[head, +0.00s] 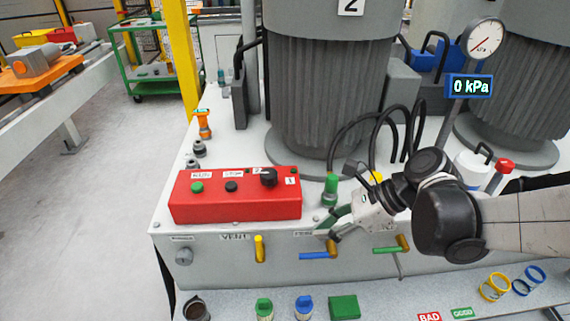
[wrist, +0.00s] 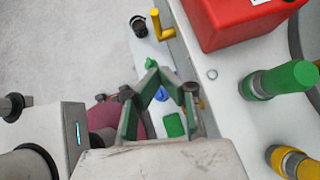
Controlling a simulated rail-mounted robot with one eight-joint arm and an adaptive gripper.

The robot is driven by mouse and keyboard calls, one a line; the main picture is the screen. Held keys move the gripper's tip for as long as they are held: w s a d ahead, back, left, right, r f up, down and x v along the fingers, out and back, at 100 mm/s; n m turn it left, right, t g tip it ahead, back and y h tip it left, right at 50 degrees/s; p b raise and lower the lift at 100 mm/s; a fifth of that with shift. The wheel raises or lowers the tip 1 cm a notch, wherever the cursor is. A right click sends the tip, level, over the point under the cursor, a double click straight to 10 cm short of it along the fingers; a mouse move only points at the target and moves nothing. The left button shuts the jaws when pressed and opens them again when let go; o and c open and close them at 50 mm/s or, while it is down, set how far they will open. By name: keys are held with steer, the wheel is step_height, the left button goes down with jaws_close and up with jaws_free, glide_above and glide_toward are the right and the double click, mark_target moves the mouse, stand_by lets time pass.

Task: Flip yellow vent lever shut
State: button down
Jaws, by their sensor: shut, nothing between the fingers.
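The yellow vent lever (head: 260,248) is on the front face of the white bench, just right of the VENT label (head: 235,237). It hangs roughly vertical in the head view. In the wrist view a yellow lever (wrist: 161,27) shows at the top, beyond the fingers. My gripper (head: 328,236) is right of the vent lever, in front of the bench edge and above the blue lever (head: 318,255). In the wrist view its green fingers (wrist: 158,72) are drawn together, with nothing held. It is apart from the yellow vent lever.
A red control box (head: 235,197) sits on the bench above the levers. A green-handled valve (head: 330,190) stands beside my gripper. A lever with a green end (head: 390,249) is to the right. A gauge display (head: 469,86) reads 0 kPa. A shelf with small parts lies below.

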mark_target(259, 244)
steer(key=a+r+b+x, duration=0.2)
steer(key=b+x, duration=0.2)
steer(key=x, duration=0.9)
steer(key=shift+w+r+p, duration=0.15)
steer(key=shift+r+p, duration=0.05)
steer(key=shift+p, duration=0.1)
